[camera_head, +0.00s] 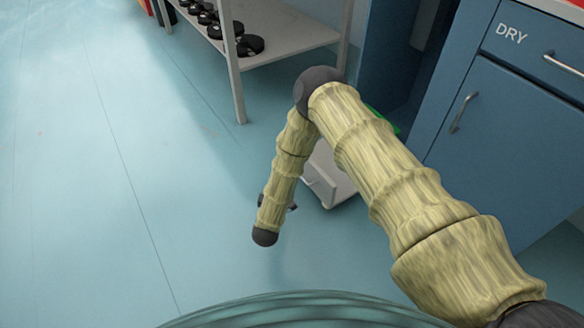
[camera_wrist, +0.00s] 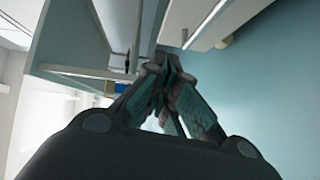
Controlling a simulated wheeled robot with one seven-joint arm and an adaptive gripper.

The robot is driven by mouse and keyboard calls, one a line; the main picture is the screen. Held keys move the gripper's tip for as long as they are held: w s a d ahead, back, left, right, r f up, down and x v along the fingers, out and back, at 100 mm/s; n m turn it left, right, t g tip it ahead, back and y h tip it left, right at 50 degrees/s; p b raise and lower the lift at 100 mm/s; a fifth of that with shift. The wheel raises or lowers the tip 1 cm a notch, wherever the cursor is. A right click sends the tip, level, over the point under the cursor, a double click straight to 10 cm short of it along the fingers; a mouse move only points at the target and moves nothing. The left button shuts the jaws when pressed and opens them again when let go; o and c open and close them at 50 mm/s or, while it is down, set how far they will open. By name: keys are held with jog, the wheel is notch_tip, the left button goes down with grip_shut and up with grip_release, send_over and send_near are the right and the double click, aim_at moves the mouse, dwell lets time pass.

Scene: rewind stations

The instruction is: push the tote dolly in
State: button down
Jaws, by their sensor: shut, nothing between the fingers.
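The tote dolly, as far as I can tell, is the pale grey low piece (camera_head: 335,185) on the floor in the head view. It stands at the foot of the opening beside the blue cabinet, and my arm covers much of it. A bit of green (camera_head: 387,120) shows behind my arm, perhaps part of its load. My gripper (camera_wrist: 168,72) is shut and empty in the wrist view. In the head view my forearm hides most of it. Pale panels (camera_wrist: 205,25) lie beyond the fingertips; I cannot tell whether they belong to the dolly or whether the fingers touch them.
A grey shelf rack (camera_head: 285,35) with black spools (camera_head: 249,45) stands at the back. The blue cabinet marked DRY (camera_head: 505,125) is on the right, with metal handles. The blue-green floor (camera_head: 90,190) on the left is clear.

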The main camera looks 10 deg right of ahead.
jog(key=shift+t+h, duration=0.3)
jog(key=shift+h, duration=0.3)
jog(key=shift+s+d+f+b+x, duration=0.15)
jog(key=shift+d+f+b+x, duration=0.2)
jog(key=shift+b+x, duration=1.6)
jog(key=shift+s+d+f+b+x, duration=0.25)
jog(key=shift+b+x, duration=0.95)
jog(key=shift+x, duration=1.45)
jog(key=shift+s+d+f+b+x, duration=0.1)
jog(key=shift+d+f+b+x, duration=0.3)
jog(key=shift+b+x, duration=1.5)
jog(key=shift+w+d+p, duration=0.15)
jog(key=shift+w+p, duration=0.2)
jog(key=shift+w, duration=0.05)
jog(key=shift+r, duration=0.1)
